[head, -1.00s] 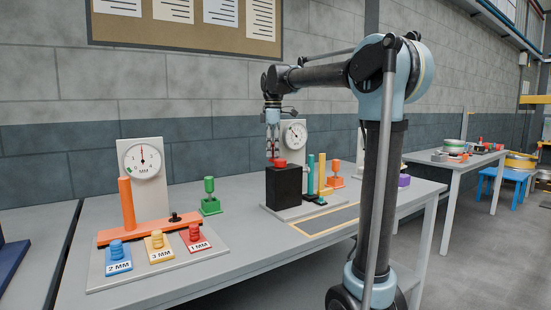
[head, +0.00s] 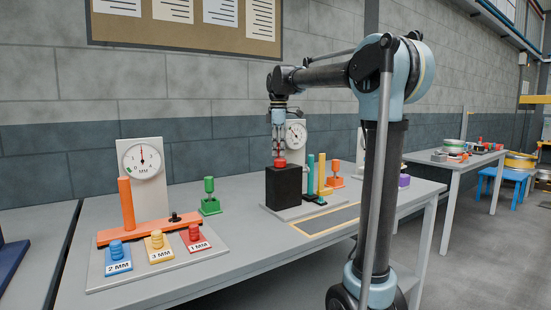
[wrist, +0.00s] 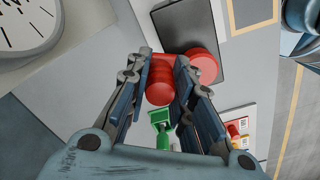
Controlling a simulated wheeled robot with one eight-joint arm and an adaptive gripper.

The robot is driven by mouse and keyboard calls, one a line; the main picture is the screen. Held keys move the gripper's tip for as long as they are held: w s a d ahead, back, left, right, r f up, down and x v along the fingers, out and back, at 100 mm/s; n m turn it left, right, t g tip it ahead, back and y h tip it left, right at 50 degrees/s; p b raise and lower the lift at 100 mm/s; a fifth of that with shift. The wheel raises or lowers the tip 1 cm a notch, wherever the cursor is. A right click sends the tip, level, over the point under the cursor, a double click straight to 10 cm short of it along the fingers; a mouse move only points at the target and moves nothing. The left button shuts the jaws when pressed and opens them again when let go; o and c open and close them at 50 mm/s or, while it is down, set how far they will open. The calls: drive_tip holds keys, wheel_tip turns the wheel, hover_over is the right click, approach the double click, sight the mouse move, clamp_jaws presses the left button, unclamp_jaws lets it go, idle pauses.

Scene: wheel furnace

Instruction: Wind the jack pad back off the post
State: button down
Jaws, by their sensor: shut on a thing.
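A black block (head: 284,186) stands on a grey base plate on the bench. A red handle (head: 280,163) sits on top of it. My gripper (head: 279,152) points down over the block, its fingers at the handle. In the wrist view my gripper (wrist: 163,70) is shut on the red handle (wrist: 160,88), with red parts between the fingers and a round red end beside the right finger. The black block (wrist: 196,38) lies behind. A teal post (head: 310,174) and a yellow post stand just right of the block. I cannot tell which part is the jack pad.
A dial gauge (head: 296,134) stands behind the block. Green (head: 209,196) and orange (head: 335,170) screw-like pieces stand either side. At the left are another dial (head: 143,160), an orange bar with a post, and blue, yellow and red labelled pieces.

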drive_tip(key=shift+d, duration=0.3)
drive_tip(key=shift+d, duration=0.5)
drive_tip(key=shift+s+d, duration=0.35)
drive_tip(key=shift+d, duration=0.55)
drive_tip(key=shift+s+d, duration=0.75)
drive_tip(key=shift+s, duration=0.25)
drive_tip(key=shift+s+d, duration=0.1)
drive_tip(key=shift+s, duration=0.05)
